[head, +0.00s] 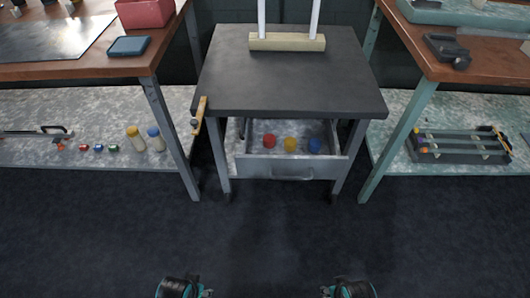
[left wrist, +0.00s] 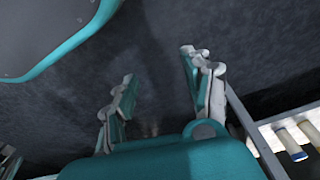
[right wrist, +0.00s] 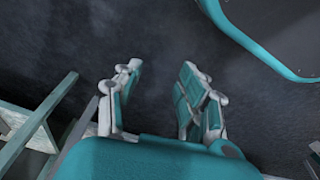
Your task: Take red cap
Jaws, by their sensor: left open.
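A red cap (head: 269,140) sits in the open drawer (head: 290,170) under the dark central table. A yellow cap (head: 290,143) and a blue cap (head: 314,145) sit to its right in the same drawer. My left gripper (head: 206,293) is low at the bottom of the head view, well in front of the drawer. In the left wrist view its fingers (left wrist: 158,66) are spread with nothing between them. My right gripper (head: 326,292) is also low, apart from the drawer. In the right wrist view its fingers (right wrist: 161,69) are apart and empty.
The dark central table (head: 285,75) carries a wooden base (head: 287,42) with two white upright tubes. A wooden-handled tool (head: 199,115) hangs at its left edge. Benches with lower shelves stand on both sides. The floor (head: 265,235) before the drawer is clear.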

